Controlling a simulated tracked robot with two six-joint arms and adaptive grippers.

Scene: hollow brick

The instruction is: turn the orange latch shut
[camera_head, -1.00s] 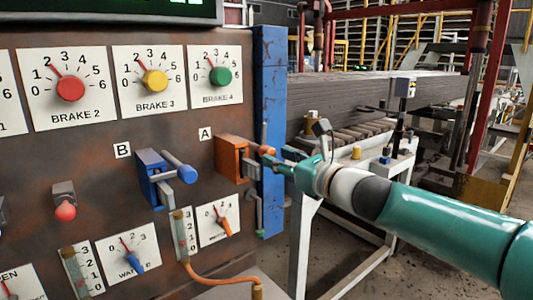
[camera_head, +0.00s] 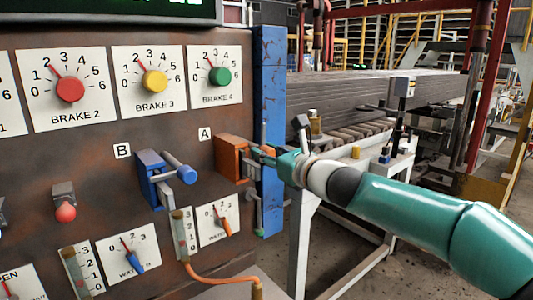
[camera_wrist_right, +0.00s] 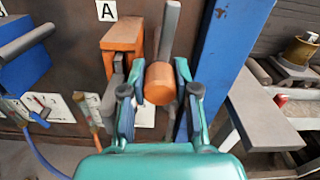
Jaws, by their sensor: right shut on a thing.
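The orange latch (camera_head: 230,155) is on the rusty panel beside the label A. Its orange box also shows in the right wrist view (camera_wrist_right: 122,38), with a grey bar standing upright beside it. The latch's round orange handle (camera_wrist_right: 160,84) points out toward the wrist camera. My right gripper (camera_head: 264,153) has come in from the right and is at the handle. In the right wrist view its two fingers (camera_wrist_right: 158,80) are on either side of the handle, shut on it. My left gripper is not in view.
A blue latch (camera_head: 160,172) with label B sits to the left of the orange one. A blue upright post (camera_head: 271,90) stands close to the right of the latch. Brake dials (camera_head: 150,80) are above, and smaller dials and an orange hose (camera_head: 225,279) are below.

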